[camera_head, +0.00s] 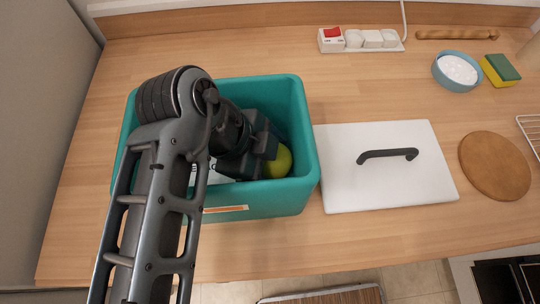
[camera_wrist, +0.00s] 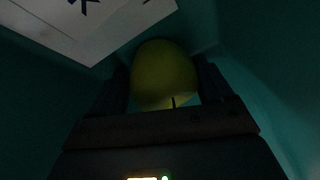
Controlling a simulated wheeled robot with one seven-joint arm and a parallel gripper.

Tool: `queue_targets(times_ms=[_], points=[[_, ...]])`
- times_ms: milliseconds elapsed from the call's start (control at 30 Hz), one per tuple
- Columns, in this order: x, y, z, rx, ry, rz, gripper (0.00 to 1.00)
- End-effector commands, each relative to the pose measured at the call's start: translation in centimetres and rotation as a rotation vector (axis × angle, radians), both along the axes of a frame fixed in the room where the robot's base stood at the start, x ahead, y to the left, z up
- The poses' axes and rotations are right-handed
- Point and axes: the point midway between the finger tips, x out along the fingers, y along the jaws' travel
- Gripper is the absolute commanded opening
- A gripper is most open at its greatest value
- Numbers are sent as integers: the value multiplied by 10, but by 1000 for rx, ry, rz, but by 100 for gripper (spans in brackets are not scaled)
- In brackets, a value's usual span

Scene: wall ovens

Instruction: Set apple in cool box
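The yellow-green apple (camera_head: 277,162) is inside the teal cool box (camera_head: 262,199), near its right wall in the head view. My gripper (camera_head: 262,155) reaches down into the box from the left. In the wrist view the apple (camera_wrist: 163,72) sits between my two fingers (camera_wrist: 165,92), which lie close against its sides; it looks gripped. The wrist view is dark, and whether the apple touches the box floor is hidden. A white sheet or packet with dark marks (camera_wrist: 92,22) lies in the box beside the apple.
A white lid with a dark handle (camera_head: 340,185) lies right of the box. A power strip (camera_head: 360,40), blue bowl (camera_head: 450,82), sponge (camera_head: 500,70), rolling pin (camera_head: 455,35) and round wooden board (camera_head: 494,166) are farther right. The counter front is clear.

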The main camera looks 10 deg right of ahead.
Motion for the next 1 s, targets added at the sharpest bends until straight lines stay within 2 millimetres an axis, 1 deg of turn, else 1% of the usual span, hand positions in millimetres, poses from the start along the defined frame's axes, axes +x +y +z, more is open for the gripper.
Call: queue_targets(times_ms=[167, 267, 333, 467, 700, 800, 1000], points=[[0, 0, 1, 0, 0, 0, 79], [0, 2, 5, 1, 0, 0, 79], [0, 6, 11, 1, 0, 0, 79], [-1, 17, 31, 4, -1, 1, 79], [-2, 40, 74, 4, 0, 0, 79], [-2, 47, 89, 3, -1, 1, 79], [-3, 55, 105, 0, 1, 0, 79]])
